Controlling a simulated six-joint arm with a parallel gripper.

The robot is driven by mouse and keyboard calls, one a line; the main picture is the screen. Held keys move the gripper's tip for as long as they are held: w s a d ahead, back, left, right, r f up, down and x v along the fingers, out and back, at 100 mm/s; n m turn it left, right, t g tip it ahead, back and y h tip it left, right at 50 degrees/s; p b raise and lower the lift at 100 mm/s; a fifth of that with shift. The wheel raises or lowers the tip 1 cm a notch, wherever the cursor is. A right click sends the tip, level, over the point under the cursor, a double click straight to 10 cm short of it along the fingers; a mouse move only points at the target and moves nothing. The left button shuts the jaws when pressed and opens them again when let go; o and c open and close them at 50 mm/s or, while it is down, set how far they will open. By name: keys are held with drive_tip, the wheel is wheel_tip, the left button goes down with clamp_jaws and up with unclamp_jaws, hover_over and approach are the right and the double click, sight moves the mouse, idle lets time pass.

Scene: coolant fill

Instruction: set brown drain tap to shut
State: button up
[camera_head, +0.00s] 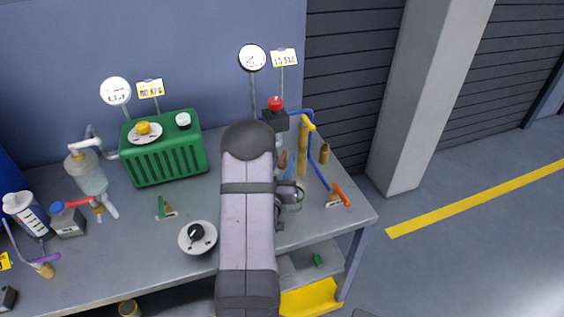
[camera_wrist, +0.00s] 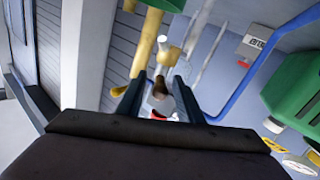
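The brown drain tap (camera_head: 283,160) shows as a small brown handle by the clear column right of my arm in the head view. In the wrist view the brown tap (camera_wrist: 160,87) lies between my two fingers, with a visible gap on each side. My gripper (camera_wrist: 159,82) is open there; I cannot tell how deep the tap sits between the fingers. In the head view my gripper (camera_head: 287,190) is partly hidden by my own arm. The tap's body and handle setting are too small to read.
A brass-coloured upright pipe (camera_head: 303,150) and a blue hose (camera_head: 312,150) stand close to the right. An orange-handled valve (camera_head: 341,194) sits near the bench's right end. The green ribbed box (camera_head: 165,160) and round dial plate (camera_head: 187,243) are to the left.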

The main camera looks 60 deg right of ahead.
clamp_jaws()
drive_tip(key=shift+w+g, duration=0.15)
drive_tip(key=shift+g, duration=0.15)
drive_tip(key=shift+w+m+g+b, duration=0.25)
drive_tip(key=shift+m+g+b, duration=0.45)
drive_tip(key=shift+g, duration=0.1)
drive_tip(key=shift+w+r+m+g+b, duration=0.15)
drive_tip(key=shift+m+g+b, duration=0.1)
drive_tip(key=shift+m+g, duration=0.4)
drive_tip(key=shift+w+f+m+g+b, duration=0.15)
drive_tip(key=shift+m+g+b, duration=0.2)
drive_tip(key=shift+g, duration=0.55)
drive_tip(key=shift+w+r+m+g+b, duration=0.1)
drive_tip(key=shift+w+m+g+b, duration=0.1)
drive_tip(key=shift+m+g, duration=0.5)
